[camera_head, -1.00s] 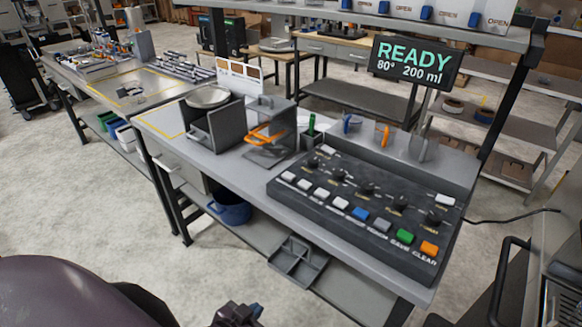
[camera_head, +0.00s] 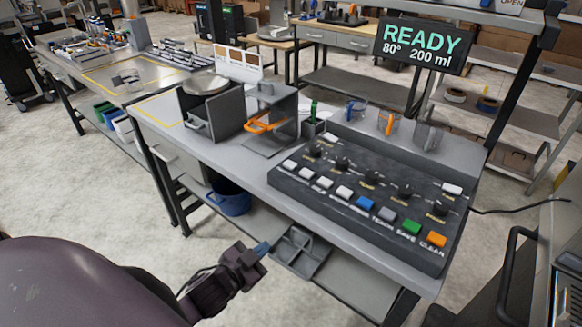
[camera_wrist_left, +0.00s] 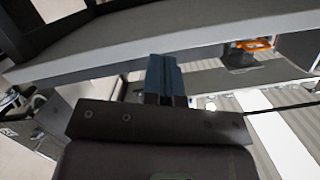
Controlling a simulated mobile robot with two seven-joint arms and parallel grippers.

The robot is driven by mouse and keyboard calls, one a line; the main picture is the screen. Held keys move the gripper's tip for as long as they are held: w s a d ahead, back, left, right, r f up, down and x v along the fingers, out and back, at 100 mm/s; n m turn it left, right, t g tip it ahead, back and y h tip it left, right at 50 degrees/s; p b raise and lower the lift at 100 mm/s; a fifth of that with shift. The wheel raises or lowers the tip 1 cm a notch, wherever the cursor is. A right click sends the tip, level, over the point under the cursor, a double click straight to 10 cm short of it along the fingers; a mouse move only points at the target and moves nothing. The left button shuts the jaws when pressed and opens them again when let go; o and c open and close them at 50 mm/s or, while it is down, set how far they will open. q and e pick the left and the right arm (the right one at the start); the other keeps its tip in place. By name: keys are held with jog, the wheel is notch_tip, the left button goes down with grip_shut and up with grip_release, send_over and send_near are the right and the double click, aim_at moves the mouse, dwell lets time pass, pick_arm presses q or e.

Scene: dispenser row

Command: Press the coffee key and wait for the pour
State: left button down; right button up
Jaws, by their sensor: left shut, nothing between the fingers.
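A black key panel (camera_head: 335,205) lies on the grey bench, with white, blue, grey, green and orange keys along its front and several knobs behind. I cannot read which key is for coffee. A display (camera_head: 422,47) above it reads READY, 80°, 200 ml. My left gripper (camera_head: 262,248) is in front of the bench, below its top edge and apart from the panel. In the left wrist view its blue fingertips (camera_wrist_left: 163,75) are together and empty, near the bench edge. My right gripper does not show.
On the bench left of the panel stand a grey box with an orange handle (camera_head: 262,122) and another grey box with a round pan (camera_head: 205,84). A grey tray (camera_head: 302,250) and a blue pot (camera_head: 229,199) sit on the lower shelf.

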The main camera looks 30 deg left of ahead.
pick_arm(q)
jog(key=w+r+m+g+h+b, duration=0.2)
jog(key=w+r+m, duration=0.3)
jog(key=m, duration=0.3)
jog(key=w+a+r+m+g+h+b, duration=0.1)
jog(key=w+r+m+g+h+b, duration=0.2)
jog(key=w+r+m, duration=0.3)
jog(key=w+r+m+g+h+b, duration=0.2)
jog(key=w+r+m, duration=0.4)
jog(key=m, duration=0.6)
jog(key=shift+w+a+g+h+b, duration=0.2)
jog(key=shift+w+g+h+b, duration=0.25)
jog(key=shift+h+b, duration=0.3)
jog(key=w+a+r+y+b, duration=0.2)
jog(key=w+a+r+y, duration=0.1)
jog(key=a+r+y, duration=0.2)
jog(key=b, duration=0.2)
send_over(288, 163)
jog(key=shift+m+t+y, duration=0.25)
jog(key=shift+m, duration=0.05)
notch_tip(288, 163, down, 7)
jog(key=shift+r, duration=0.15)
jog(key=shift+f, duration=1)
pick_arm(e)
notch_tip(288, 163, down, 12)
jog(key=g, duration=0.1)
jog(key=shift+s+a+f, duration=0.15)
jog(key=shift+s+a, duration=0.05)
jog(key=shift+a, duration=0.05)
